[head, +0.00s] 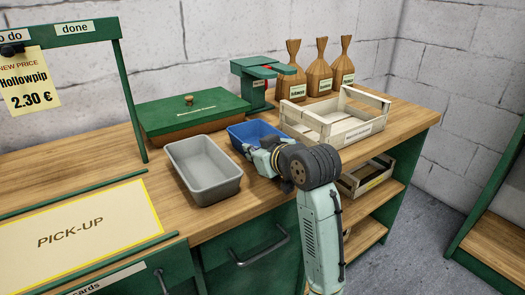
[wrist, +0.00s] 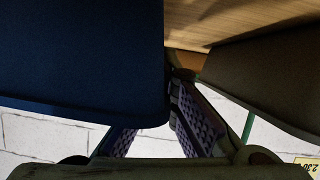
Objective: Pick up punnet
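A blue punnet (head: 238,138) stands on the wooden counter between a grey punnet and a slatted crate. My gripper (head: 254,152) is at its near side in the head view, covering part of its front wall. In the wrist view the blue punnet (wrist: 80,60) fills the upper left and hides the end of one finger. The purple-padded fingers of my gripper (wrist: 165,105) have a gap between them near their base. The other finger's tip is close to the blue punnet's edge. Whether the fingers press on the punnet wall is hidden.
The empty grey punnet (head: 203,192) stands close by on the left, also at the right in the wrist view (wrist: 265,75). The slatted crate (head: 345,131) is at the right. Paper bags (head: 320,75) stand at the back.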

